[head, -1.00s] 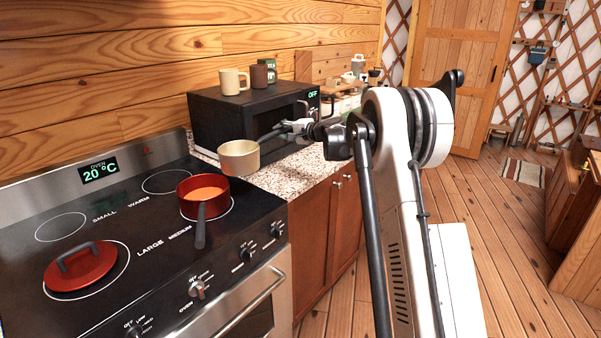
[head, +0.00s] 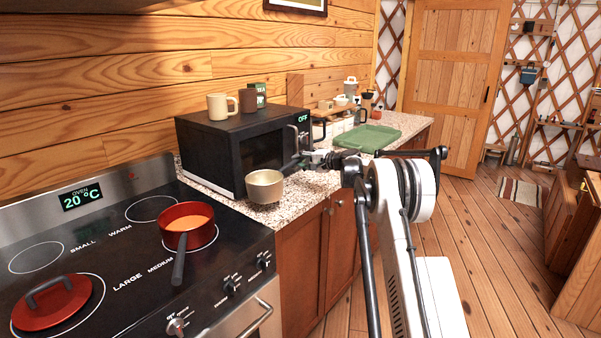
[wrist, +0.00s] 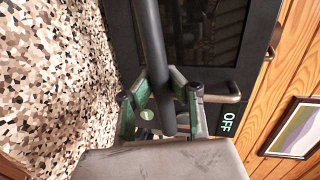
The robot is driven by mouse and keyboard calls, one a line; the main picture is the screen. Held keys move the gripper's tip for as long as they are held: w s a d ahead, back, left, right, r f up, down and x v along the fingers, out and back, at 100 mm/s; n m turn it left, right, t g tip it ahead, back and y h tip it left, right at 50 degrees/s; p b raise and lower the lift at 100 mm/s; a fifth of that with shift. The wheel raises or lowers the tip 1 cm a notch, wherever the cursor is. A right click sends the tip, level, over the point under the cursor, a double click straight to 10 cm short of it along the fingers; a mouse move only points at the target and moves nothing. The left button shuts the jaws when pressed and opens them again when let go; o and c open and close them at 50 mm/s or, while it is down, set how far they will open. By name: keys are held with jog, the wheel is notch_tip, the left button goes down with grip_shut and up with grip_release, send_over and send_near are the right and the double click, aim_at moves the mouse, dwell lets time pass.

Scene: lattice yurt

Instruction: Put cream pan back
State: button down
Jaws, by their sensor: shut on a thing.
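The cream pan (head: 264,187) is in the air over the front edge of the speckled counter, in front of the black microwave (head: 243,146). My gripper (head: 305,160) is shut on the pan's dark handle, to the right of the pan body. In the wrist view the dark handle (wrist: 152,60) runs up between the green-padded fingers of my gripper (wrist: 160,100). The pan body is not clearly seen in the wrist view. The pan looks upright and empty, though its bottom is partly hidden.
A red pan (head: 186,232) with orange contents is on the stove, and a red lid (head: 52,302) lies on the front left burner. Mugs (head: 222,106) stand on the microwave. A green tray (head: 368,138) lies on the counter farther right. Bare counter (head: 305,195) shows beside the pan.

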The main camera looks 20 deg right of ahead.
jog(key=shift+w+d+f, duration=0.35)
jog(key=shift+d+f, duration=0.15)
jog(key=shift+d, duration=0.2)
jog(key=shift+f, duration=1.95)
jog(key=c, duration=1.8)
grip_release()
jog(key=shift+s, duration=0.1)
